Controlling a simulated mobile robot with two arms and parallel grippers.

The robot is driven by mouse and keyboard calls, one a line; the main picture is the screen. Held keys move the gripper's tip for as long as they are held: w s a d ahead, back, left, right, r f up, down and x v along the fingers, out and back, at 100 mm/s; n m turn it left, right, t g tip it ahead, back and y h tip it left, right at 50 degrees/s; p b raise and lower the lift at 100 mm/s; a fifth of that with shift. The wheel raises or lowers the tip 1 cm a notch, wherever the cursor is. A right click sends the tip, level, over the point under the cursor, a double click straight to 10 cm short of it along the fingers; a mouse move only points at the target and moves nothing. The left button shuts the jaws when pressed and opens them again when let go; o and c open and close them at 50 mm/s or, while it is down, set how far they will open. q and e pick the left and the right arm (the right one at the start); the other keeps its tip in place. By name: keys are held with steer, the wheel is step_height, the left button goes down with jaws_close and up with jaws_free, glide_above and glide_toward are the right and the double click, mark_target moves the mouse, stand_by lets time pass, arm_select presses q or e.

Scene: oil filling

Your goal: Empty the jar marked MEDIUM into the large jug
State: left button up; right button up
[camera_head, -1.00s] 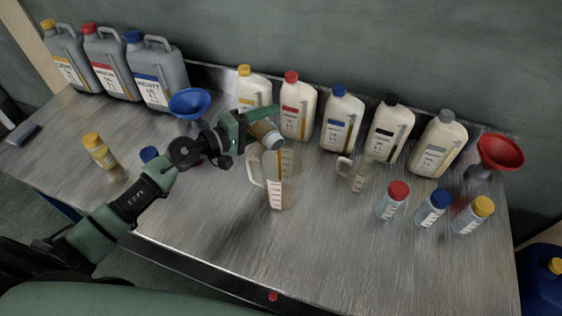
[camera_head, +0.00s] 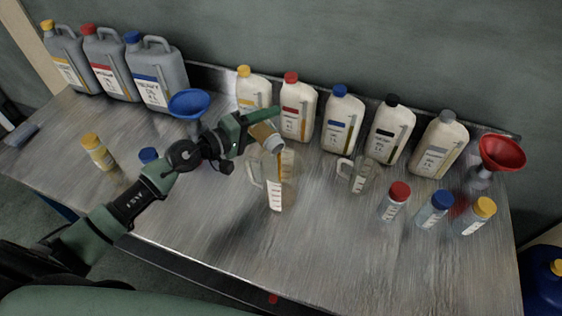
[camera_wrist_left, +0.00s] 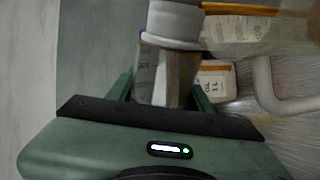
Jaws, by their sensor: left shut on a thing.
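My left gripper (camera_head: 262,124) is shut on a small jar (camera_head: 264,132) holding brownish contents. The jar is tipped, with its pale neck (camera_head: 273,144) pointing down and right over the top of the large jug (camera_head: 281,196). The jug is clear, stands upright and has a red-marked scale and a handle on its left. I cannot see a stream between them. In the left wrist view the jar (camera_wrist_left: 165,75) sits between the fingers, and the jug's handle (camera_wrist_left: 268,85) is at the right. The jar's marking is not readable. My right gripper is not in view.
A smaller measuring jug (camera_head: 359,177) stands to the right. Capped jars with red (camera_head: 395,203), blue (camera_head: 434,210) and yellow (camera_head: 477,217) lids stand further right. White bottles (camera_head: 343,120) line the back. A blue funnel (camera_head: 189,103) is behind my arm. The front middle is clear.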

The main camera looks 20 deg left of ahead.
arm_select(q)
steer(key=shift+s+d+r+m, duration=0.15)
steer(key=shift+d+r+m, duration=0.05)
steer(key=shift+r+m, duration=0.4)
stand_by(0.6)
steer(key=shift+s+d+r+m+y+p, duration=0.1)
steer(key=shift+d+r+m+y+p, duration=0.15)
steer(key=shift+m+p, duration=0.35)
steer(key=shift+a, duration=0.1)
